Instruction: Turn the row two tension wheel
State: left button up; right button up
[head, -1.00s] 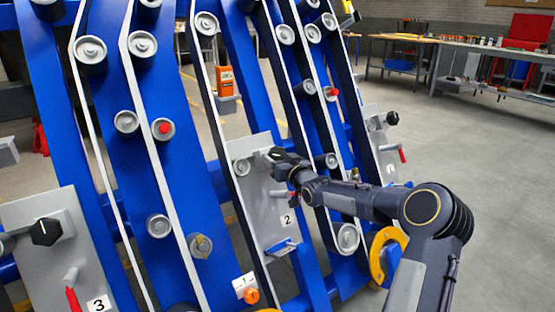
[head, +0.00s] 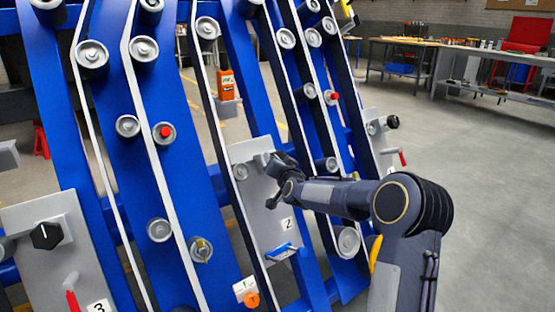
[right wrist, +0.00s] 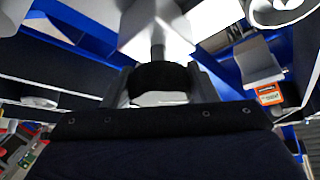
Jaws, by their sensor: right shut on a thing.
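The row two plate (head: 260,222), grey and marked 2, stands in the middle of the head view. My right gripper (head: 274,163) is at its upper part, and its wrist hides the row two tension wheel there. In the right wrist view the black wheel (right wrist: 160,76) sits on a grey shaft, between the two fingers of my right gripper (right wrist: 158,88). The gripper is shut on it. My left gripper is not in view.
The row three plate with its black wheel (head: 46,235) and red-tipped lever (head: 71,295) is at left. Another plate with a black wheel (head: 392,121) is to the right. Blue beams, belts and rollers surround my gripper. The floor at right (head: 490,200) is clear.

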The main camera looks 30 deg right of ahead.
jog(key=m+g+p, duration=0.1)
jog(key=m+p, duration=0.1)
jog(key=p, duration=0.1)
jog(key=m+g+h+p, duration=0.1)
jog(key=m+p, duration=0.2)
jog(key=p, duration=0.1)
jog(key=r+m+g+h+p, duration=0.1)
jog(key=m+g+p, duration=0.1)
jog(key=m+p, duration=0.1)
jog(key=shift+w+a+p, duration=0.1)
jog(key=shift+a+p, duration=0.05)
jog(key=shift+p, duration=0.6)
jog(key=shift+f+m+g+p, duration=0.25)
jog(key=shift+m+g+p, duration=0.05)
jog(key=shift+m+p, duration=0.65)
jog(key=o, duration=1)
jog(key=v, duration=0.7)
jog(key=shift+s+a+r+p, duration=0.1)
jog(key=shift+s+a+p, duration=0.05)
jog(key=shift+s+p, duration=0.15)
